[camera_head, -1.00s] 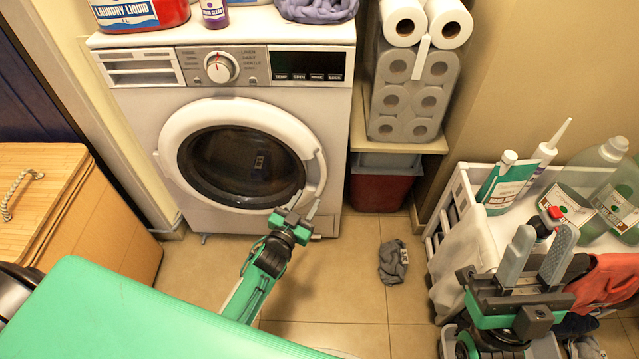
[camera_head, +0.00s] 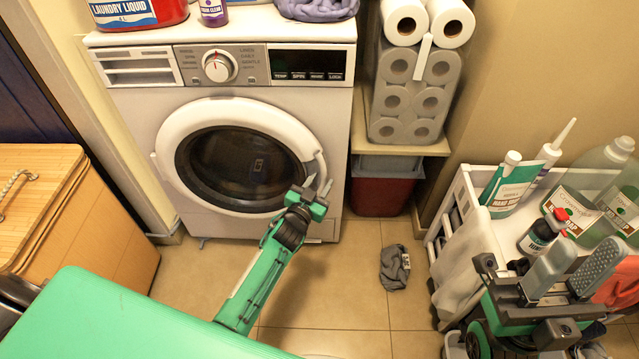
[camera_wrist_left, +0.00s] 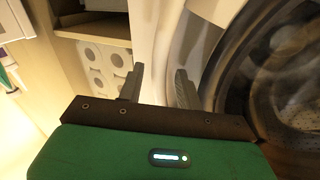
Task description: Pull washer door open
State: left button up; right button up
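The white washer (camera_head: 140,105) stands against the wall. Its round door (camera_head: 180,130) has a white ring and dark glass and looks shut. The door's handle (camera_head: 321,172) is at the ring's right side. My left gripper (camera_head: 318,185) is at the lower right of the ring, its fingertips by the handle. In the left wrist view the left gripper (camera_wrist_left: 158,85) has its fingers apart, with the door ring (camera_wrist_left: 222,75) just beyond and to the right. Whether a finger touches the handle cannot be told. My right gripper (camera_head: 575,278) is open and empty by the cart.
A white cart (camera_head: 459,195) with several bottles stands at the right. A grey cloth (camera_head: 394,267) lies on the tiled floor. A wooden hamper (camera_head: 60,215) is at the left. Paper rolls (camera_head: 405,100) stand on a shelf beside the washer.

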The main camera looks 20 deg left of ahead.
pick_arm(q)
grip_shut()
jog(key=shift+s, duration=0.15)
